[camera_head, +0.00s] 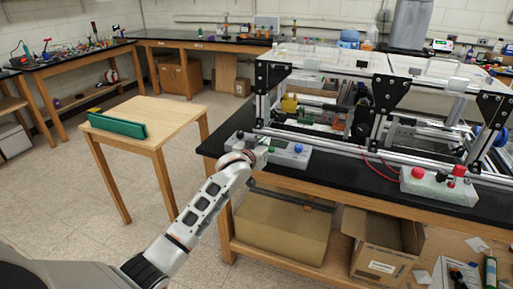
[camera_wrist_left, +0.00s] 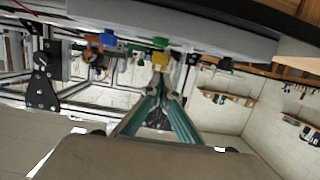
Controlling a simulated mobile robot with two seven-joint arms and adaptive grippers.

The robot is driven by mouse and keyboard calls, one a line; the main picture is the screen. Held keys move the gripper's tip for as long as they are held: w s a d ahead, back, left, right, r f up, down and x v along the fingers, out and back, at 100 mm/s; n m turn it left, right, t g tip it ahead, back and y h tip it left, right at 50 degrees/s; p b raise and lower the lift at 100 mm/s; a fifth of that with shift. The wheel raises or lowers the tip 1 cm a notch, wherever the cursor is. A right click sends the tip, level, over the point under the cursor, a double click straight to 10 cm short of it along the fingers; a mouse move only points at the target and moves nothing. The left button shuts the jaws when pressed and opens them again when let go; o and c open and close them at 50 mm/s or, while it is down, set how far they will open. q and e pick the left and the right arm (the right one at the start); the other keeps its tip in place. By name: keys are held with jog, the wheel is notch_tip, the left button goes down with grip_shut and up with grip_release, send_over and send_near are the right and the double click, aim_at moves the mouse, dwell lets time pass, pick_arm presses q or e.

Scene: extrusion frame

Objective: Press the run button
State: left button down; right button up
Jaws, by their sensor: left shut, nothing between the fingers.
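The grey control box (camera_head: 290,158) stands at the front left edge of the black bench, with a blue button (camera_head: 298,147) on top. In the left wrist view the box (camera_wrist_left: 215,35) runs across the top, upside down. A green button (camera_wrist_left: 160,42), the blue button (camera_wrist_left: 118,40) and a dark knob (camera_wrist_left: 226,63) stick out of it. My left gripper (camera_head: 268,148) is over the box, left of the blue button. In the left wrist view its green fingers (camera_wrist_left: 160,72) meet, shut and empty, in line with the green button. I cannot tell whether they touch it.
An aluminium extrusion frame (camera_head: 375,95) stands on the bench behind the box. A white box with red knobs (camera_head: 438,186) is to the right. A wooden table (camera_head: 150,122) with a green tray (camera_head: 117,125) is on the left. Cardboard boxes (camera_head: 385,243) sit under the bench.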

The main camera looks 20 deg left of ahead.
pick_arm(q)
jog(key=v, duration=0.7)
jog(key=shift+r, duration=0.2)
pick_arm(e)
jog(key=shift+w+a+r, duration=0.4)
jog(key=shift+w+r, duration=0.05)
jog(key=shift+w, duration=0.25)
pick_arm(q)
jog(key=shift+s, duration=0.15)
pick_arm(e)
jog(key=shift+s+d+f, duration=0.1)
